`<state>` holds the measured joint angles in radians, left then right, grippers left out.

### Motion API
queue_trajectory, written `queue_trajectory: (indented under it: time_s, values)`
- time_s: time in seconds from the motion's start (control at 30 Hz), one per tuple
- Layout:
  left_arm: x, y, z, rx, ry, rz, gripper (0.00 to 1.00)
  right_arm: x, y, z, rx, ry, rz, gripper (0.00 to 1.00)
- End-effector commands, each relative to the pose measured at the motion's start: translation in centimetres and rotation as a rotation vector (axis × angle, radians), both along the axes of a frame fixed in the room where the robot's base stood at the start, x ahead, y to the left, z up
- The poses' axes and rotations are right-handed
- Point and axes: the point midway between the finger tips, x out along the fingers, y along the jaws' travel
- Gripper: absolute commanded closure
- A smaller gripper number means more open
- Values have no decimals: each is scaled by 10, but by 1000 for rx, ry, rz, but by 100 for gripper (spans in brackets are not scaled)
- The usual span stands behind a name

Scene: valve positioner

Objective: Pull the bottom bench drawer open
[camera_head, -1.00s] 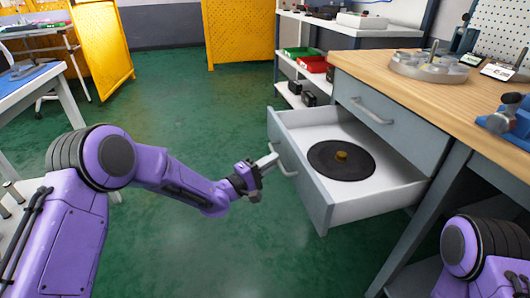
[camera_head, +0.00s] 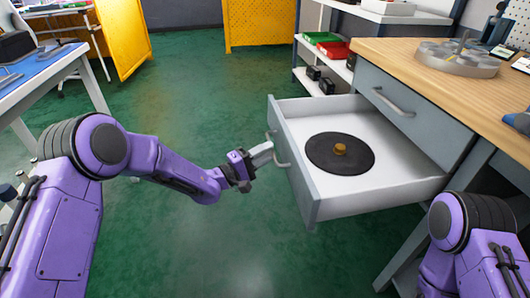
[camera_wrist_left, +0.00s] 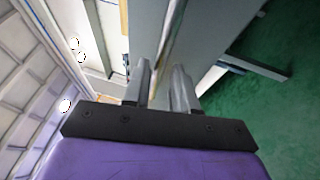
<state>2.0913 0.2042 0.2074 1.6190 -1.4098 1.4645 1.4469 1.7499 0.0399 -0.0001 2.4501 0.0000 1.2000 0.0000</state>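The bottom bench drawer (camera_head: 385,203) is pulled well out of the bench, with its white inside showing. Its grey bar handle (camera_head: 282,163) is on the front panel. My left gripper (camera_head: 267,152) is at this handle, with its fingertips around the middle of the bar. In the left wrist view, the two fingers (camera_wrist_left: 162,82) point at the grey drawer front with a narrow gap between them; the bar at their tips is hard to make out. My right arm shows at the lower right, but its gripper is out of view.
A dark disc (camera_head: 340,154) with a brass-coloured knob lies in the drawer. A closed upper drawer (camera_head: 410,112) sits above it under the wooden bench top (camera_head: 440,80). Green floor (camera_head: 190,90) is clear in front. A blue-topped table (camera_head: 40,72) stands at the left.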

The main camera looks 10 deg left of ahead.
Motion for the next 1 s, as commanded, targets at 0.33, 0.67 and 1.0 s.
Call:
queue_trajectory:
  time_s: [0.33,0.67,1.0]
  values:
    - [-1,2,0,-1,0,2,62,0,0,1,0,0,0,57]
    - [-46,53,-9,-3,2,4,62,0,0,16,0,0,0,57]
    - [-71,77,-18,-2,-1,1,62,0,0,19,0,0,0,57]
